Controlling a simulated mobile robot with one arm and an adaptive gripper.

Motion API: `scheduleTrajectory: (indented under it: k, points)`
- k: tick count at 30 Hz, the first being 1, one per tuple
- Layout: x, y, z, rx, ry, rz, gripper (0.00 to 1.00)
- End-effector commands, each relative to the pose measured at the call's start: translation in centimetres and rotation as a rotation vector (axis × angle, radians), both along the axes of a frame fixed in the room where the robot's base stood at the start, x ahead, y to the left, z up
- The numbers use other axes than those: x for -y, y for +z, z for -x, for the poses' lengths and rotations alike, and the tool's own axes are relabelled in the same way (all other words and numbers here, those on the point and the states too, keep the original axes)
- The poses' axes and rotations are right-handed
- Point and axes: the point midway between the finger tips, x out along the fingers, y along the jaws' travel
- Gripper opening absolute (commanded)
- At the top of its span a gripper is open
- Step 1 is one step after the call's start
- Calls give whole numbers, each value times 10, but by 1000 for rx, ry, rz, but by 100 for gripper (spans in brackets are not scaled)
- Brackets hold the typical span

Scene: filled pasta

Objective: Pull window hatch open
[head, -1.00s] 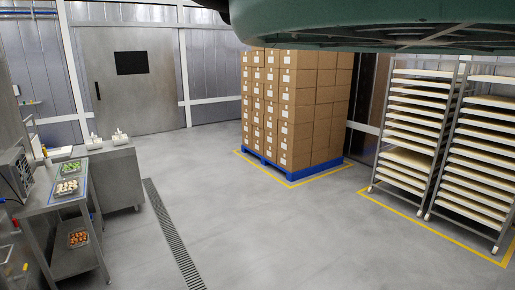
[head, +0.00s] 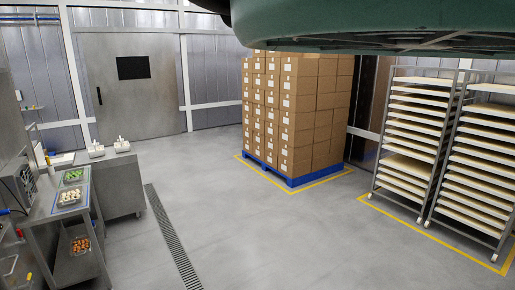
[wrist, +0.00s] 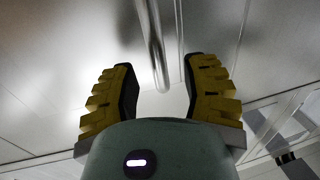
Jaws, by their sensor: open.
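My gripper (wrist: 161,66) shows in the wrist view with its two yellow and black fingers spread wide, open and empty. A round metal bar (wrist: 150,30), seemingly a handle, comes down from the top edge and ends between the fingertips. I see a gap to each finger; its depth relative to them is hard to judge. Behind it are pale grey panels (wrist: 60,50) with a dark seam right of the bar. They may belong to the window hatch, but I cannot tell for sure. No hatch is identifiable in the head view.
In the head view, a grey door (head: 135,95) with a dark pane stands at the back. Stacked cartons (head: 295,115) stand on a blue pallet (head: 290,178). Tray racks (head: 430,150) stand right, steel benches (head: 120,185) left. The middle floor (head: 250,230) is clear.

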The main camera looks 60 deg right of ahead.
Motion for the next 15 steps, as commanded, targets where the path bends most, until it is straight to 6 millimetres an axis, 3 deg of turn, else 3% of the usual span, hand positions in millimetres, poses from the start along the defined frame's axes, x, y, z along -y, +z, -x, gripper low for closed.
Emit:
scheduleTrajectory:
  k: [15]
  points:
    - [-20, 0, -7, 2, -6, 0, 46]
